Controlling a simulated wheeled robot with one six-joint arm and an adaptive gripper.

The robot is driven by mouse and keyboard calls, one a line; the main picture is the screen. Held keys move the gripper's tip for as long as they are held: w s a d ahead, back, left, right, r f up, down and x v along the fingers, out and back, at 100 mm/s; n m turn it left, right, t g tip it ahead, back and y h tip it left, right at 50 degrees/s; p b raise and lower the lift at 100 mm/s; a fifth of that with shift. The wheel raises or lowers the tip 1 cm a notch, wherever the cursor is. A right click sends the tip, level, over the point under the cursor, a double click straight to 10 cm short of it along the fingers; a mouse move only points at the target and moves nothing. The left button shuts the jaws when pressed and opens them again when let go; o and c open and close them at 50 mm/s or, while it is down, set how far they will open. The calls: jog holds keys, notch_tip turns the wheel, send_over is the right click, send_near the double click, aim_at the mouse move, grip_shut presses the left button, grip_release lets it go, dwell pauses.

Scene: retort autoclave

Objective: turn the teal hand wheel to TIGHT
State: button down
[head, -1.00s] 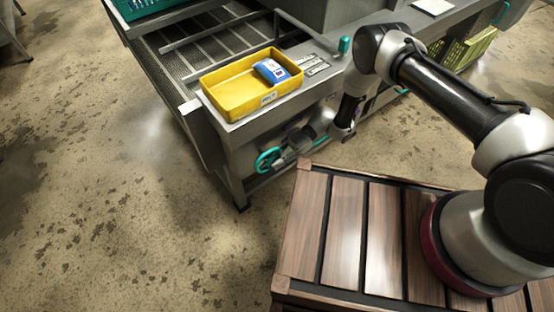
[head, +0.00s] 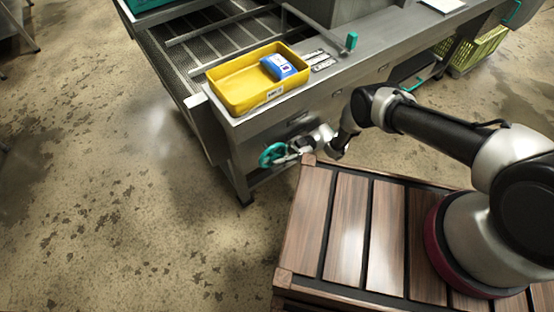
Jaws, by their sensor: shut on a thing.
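The teal hand wheel (head: 272,155) is on the front of the metal bench, low near its left leg. My gripper (head: 290,152) reaches in from the right and is shut on the right side of the wheel's rim. The left part of the rim shows free of the fingers. The fingertips are small in the head view, so their exact hold is hard to make out. No TIGHT mark can be read from here.
A yellow tray (head: 233,88) with a blue-and-white pack (head: 278,67) stands on the metal bench (head: 350,72) above the wheel. A small teal handle (head: 351,41) stands up from the bench top.

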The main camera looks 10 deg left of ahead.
aim_at(277, 144)
jog(key=c, duration=1.5)
grip_release()
jog(key=shift+o, duration=0.2)
notch_tip(277, 144, up, 10)
